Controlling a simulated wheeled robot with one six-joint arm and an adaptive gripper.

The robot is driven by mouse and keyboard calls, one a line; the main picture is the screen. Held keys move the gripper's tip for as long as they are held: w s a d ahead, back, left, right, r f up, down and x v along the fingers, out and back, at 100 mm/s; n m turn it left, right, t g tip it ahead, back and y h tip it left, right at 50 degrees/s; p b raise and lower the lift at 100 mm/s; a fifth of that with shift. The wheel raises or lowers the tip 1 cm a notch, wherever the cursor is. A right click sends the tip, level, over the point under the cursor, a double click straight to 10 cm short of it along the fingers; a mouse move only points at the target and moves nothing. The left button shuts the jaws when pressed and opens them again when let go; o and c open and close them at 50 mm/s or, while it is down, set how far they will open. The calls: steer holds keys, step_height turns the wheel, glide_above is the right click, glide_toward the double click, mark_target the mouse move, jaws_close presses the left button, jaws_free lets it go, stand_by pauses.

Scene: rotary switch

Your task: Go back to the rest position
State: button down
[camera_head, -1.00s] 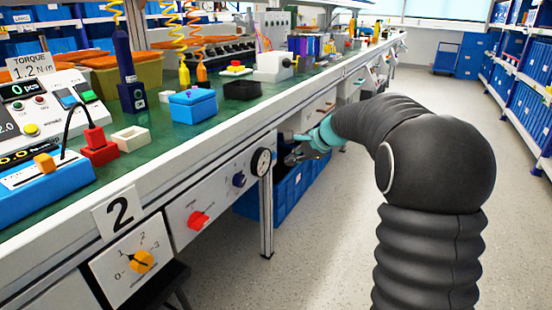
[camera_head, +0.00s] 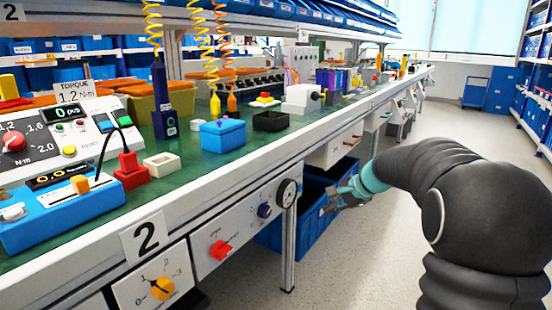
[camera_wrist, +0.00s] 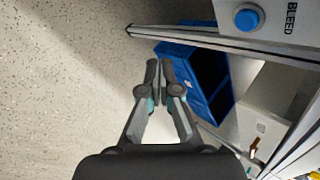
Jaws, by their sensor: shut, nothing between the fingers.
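My gripper (camera_head: 340,203) is off to the right of the bench front, past the gauge, in front of the blue bins under the bench. In the wrist view its two fingers (camera_wrist: 160,76) are close together with nothing held between them. The yellow rotary knob (camera_head: 161,289) is on the white panel below the number 2 plate (camera_head: 146,236). Its dark pointer is up and to the left, seemingly near the 1 mark. My gripper is well clear of the knob.
A red knob (camera_head: 220,250), a blue button (camera_head: 264,210) and a round gauge (camera_head: 287,192) are along the bench front. The blue button also shows in the wrist view (camera_wrist: 248,17). Blue bins (camera_head: 306,222) stand under the bench. The floor (camera_head: 380,265) right of the bench is clear.

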steer(key=s+n+g+h+p, duration=0.35)
steer(key=s+n, duration=0.55)
steer(key=s, duration=1.4)
steer(key=s+a+r+n+t+h+p, duration=0.1)
steer(key=s+r+n+p, duration=0.1)
steer(key=s+r, duration=0.2)
steer(key=s+a+r+n+t+h+p, duration=0.1)
steer(key=s+r+t+p, duration=0.1)
steer(key=s, duration=0.8)
step_height(320, 180, up, 3)
steer(key=shift+s+f+n+p, duration=0.2)
steer(key=shift+n+p, duration=0.2)
steer(key=shift+p, duration=0.1)
